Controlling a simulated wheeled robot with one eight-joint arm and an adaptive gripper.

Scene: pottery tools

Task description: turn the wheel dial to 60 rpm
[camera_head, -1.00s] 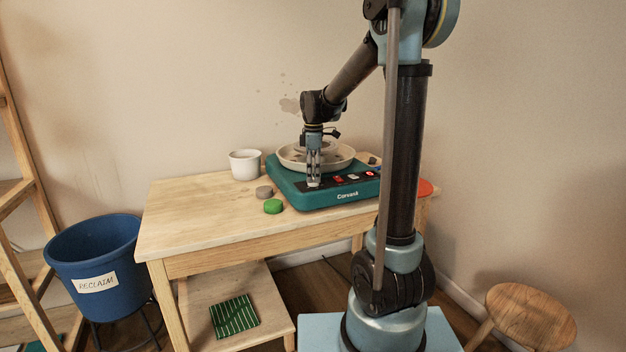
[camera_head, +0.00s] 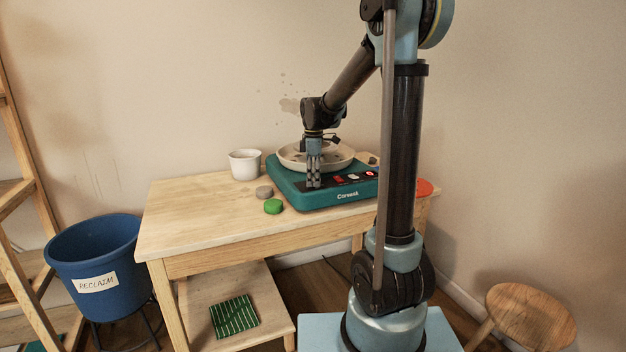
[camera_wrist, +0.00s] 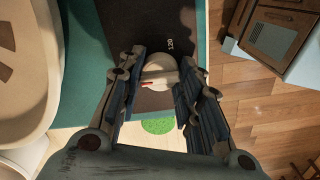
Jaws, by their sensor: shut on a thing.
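The teal pottery wheel (camera_head: 300,195) stands on the wooden table with a pale round splash pan (camera_head: 290,160) on top. Its front panel carries small switches and a red light. My gripper (camera_head: 313,184) points down over the left end of that panel. In the wrist view the pale round dial (camera_wrist: 160,72) with a red pointer mark sits between my fingertips (camera_wrist: 158,72), and the gripper is shut on it. The number 120 shows beside the dial on the dark panel. Other scale numbers are hidden, so the exact setting cannot be read.
A white cup (camera_head: 245,164), a grey lump (camera_head: 264,192) and a green round thing (camera_head: 273,206) stand left of the wheel. A red thing (camera_head: 424,188) lies at the table's right end.

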